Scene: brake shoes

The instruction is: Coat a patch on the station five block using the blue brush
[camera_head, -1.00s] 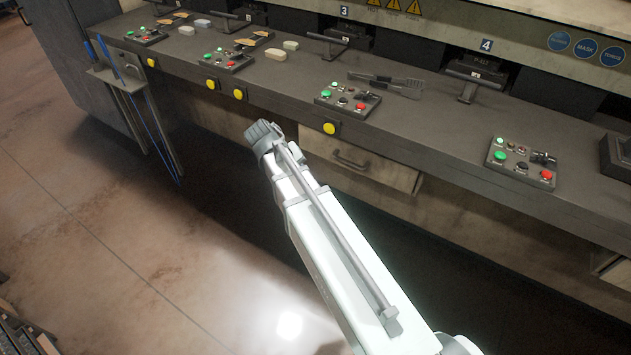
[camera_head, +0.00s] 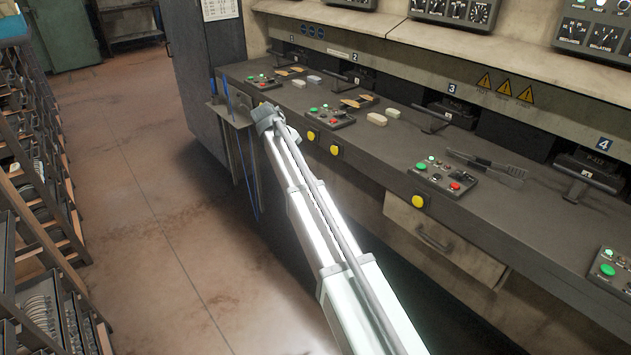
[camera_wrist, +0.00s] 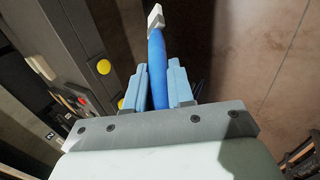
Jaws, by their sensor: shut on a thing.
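My gripper (camera_wrist: 158,72) is shut on the blue handle of a brush (camera_wrist: 156,50) in the wrist view. The brush points up and away from the jaws and has a pale, whitish end (camera_wrist: 156,17). In the head view my arm reaches toward the bench's front edge at its left part; the gripper itself is hidden there. Station plates 3 (camera_head: 452,89) and 4 (camera_head: 604,143) show along the bench. No plate 5 or station five block is in view.
The long dark bench (camera_head: 540,220) carries control boxes (camera_head: 443,178), pale blocks (camera_head: 376,119) and a dark tool (camera_head: 485,163). A small stand (camera_head: 230,115) with blue rods is left of my arm's end. Shelves (camera_head: 40,200) line the far left. The floor between is open.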

